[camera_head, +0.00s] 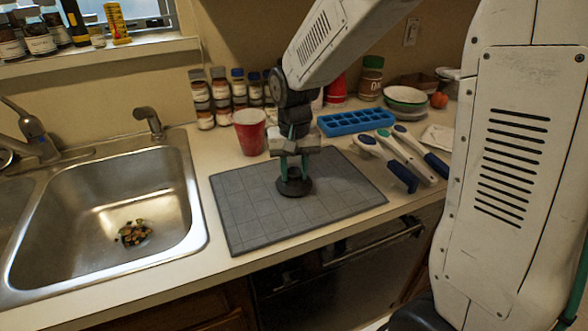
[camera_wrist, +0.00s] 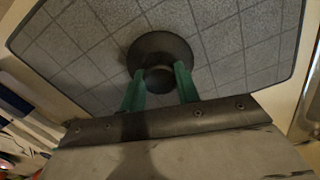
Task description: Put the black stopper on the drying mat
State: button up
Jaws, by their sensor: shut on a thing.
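The black stopper (camera_head: 294,187) is at the middle of the grey drying mat (camera_head: 248,224), its wide disc down and upright. It appears to be on or just over the mat; I cannot tell whether it touches. My gripper (camera_head: 293,170) points down from above with its green fingers shut on the stopper's upper part. In the wrist view the stopper (camera_wrist: 160,52) shows as a dark disc with a round knob between the fingertips (camera_wrist: 160,78). The mat (camera_wrist: 230,40) fills the background there.
A steel sink (camera_head: 80,226) with food scraps in its drain is left of the mat. A red cup (camera_head: 250,132) and a blue ice tray (camera_head: 356,121) stand behind it. Several long-handled brushes (camera_head: 408,154) lie to the right. The mat around the stopper is clear.

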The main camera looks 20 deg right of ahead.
aim_at(294, 171)
jog(key=o, duration=1)
jog(key=shift+f, duration=0.15)
jog(key=shift+c, duration=0.2)
notch_tip(294, 171, up, 12)
jog(key=s+d+n+t, duration=0.1)
jog(key=s+d+n, duration=0.2)
jog(key=s, duration=2.2)
jog(key=shift+r, duration=0.2)
